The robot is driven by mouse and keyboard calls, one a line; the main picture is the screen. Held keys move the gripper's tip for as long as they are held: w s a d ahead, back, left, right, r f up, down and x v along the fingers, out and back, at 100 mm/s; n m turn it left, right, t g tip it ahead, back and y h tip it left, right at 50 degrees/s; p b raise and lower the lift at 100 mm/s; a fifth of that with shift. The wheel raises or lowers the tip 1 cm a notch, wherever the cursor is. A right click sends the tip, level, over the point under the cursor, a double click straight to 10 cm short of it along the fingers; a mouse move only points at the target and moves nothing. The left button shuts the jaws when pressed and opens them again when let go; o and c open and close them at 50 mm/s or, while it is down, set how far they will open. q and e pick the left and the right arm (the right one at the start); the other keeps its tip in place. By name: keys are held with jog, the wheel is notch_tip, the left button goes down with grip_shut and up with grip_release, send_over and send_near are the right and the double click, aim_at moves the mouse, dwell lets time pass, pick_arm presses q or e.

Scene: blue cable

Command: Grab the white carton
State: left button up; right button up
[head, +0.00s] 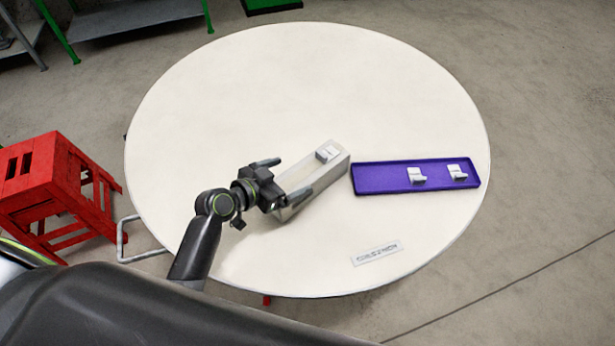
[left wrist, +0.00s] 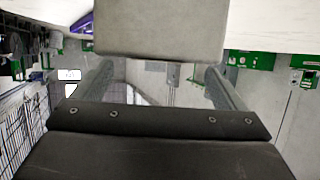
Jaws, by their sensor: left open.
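The white carton (head: 302,173) is a long pale box lying on the round table, slanting up to the right. My left gripper (head: 284,180) is open at its near left end. In the head view one finger is on the upper left side and the other overlaps the lower right side. In the left wrist view a pale block end (left wrist: 160,32), which looks like the carton, fills the top middle. It lies beyond the two spread fingers (left wrist: 158,85). I cannot tell if the fingers touch it. My right gripper is not in view.
A small white piece (head: 327,153) is at the carton's far end. A purple tray (head: 385,186) with two white pieces lies close to its right. A lettered plate (head: 377,252) lies near the front of the white table (head: 300,70). A red stool (head: 40,180) stands left. The table's back is clear.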

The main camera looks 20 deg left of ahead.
aim_at(306, 171)
pick_arm(q)
jog(key=x, duration=0.2)
jog(key=p+x, duration=0.1)
jog(key=x, duration=0.1)
jog(key=shift+d, duration=0.3)
jog(key=shift+w+d+f, duration=0.25)
jog(key=shift+w+f, duration=0.05)
jog(key=shift+w, duration=0.1)
jog(key=c, duration=1.7)
jog(key=shift+r, duration=0.2)
jog(key=shift+c, duration=0.3)
